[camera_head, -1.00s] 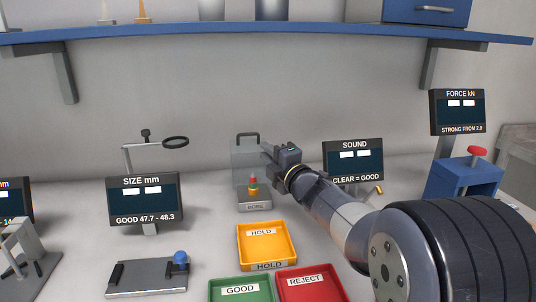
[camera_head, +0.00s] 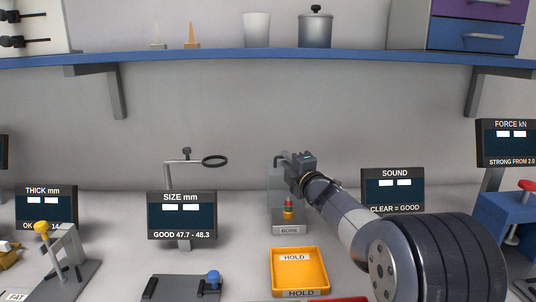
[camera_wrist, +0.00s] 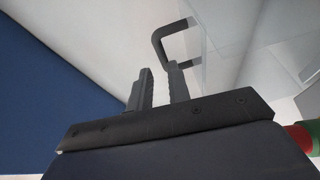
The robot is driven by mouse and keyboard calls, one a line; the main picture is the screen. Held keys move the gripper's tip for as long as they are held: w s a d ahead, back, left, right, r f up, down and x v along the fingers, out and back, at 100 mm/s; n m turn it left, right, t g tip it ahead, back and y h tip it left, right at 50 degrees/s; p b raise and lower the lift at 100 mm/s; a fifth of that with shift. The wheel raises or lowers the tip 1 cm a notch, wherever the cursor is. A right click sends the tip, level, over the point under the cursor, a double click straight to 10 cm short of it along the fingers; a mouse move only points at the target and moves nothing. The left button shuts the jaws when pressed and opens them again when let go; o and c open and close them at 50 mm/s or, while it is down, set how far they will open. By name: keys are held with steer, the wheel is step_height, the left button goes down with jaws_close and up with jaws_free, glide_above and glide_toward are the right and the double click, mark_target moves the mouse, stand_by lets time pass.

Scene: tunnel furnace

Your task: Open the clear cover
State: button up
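The clear cover (camera_head: 275,182) stands over the BORE station (camera_head: 289,229) and looks closed. A small red, yellow and green piece (camera_head: 288,208) shows inside or behind it. The cover's dark handle (camera_head: 277,158) sits on top. My gripper (camera_head: 287,160) is at the handle, partly hiding it. In the wrist view, my gripper (camera_wrist: 158,88) has its two fingers apart with a visible gap. The dark bracket handle (camera_wrist: 158,40) is just beyond the fingertips, and one end passes behind the right finger. I cannot tell whether they touch. The clear panels of the cover (camera_wrist: 235,45) are at right.
The yellow HOLD tray (camera_head: 299,268) lies in front of the station. The SIZE display (camera_head: 182,217) stands left, the SOUND display (camera_head: 393,192) right. A blue shelf (camera_head: 250,53) runs above.

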steer(key=shift+w+a+r, duration=0.1)
steer(key=shift+w+a, duration=0.15)
steer(key=shift+w, duration=0.25)
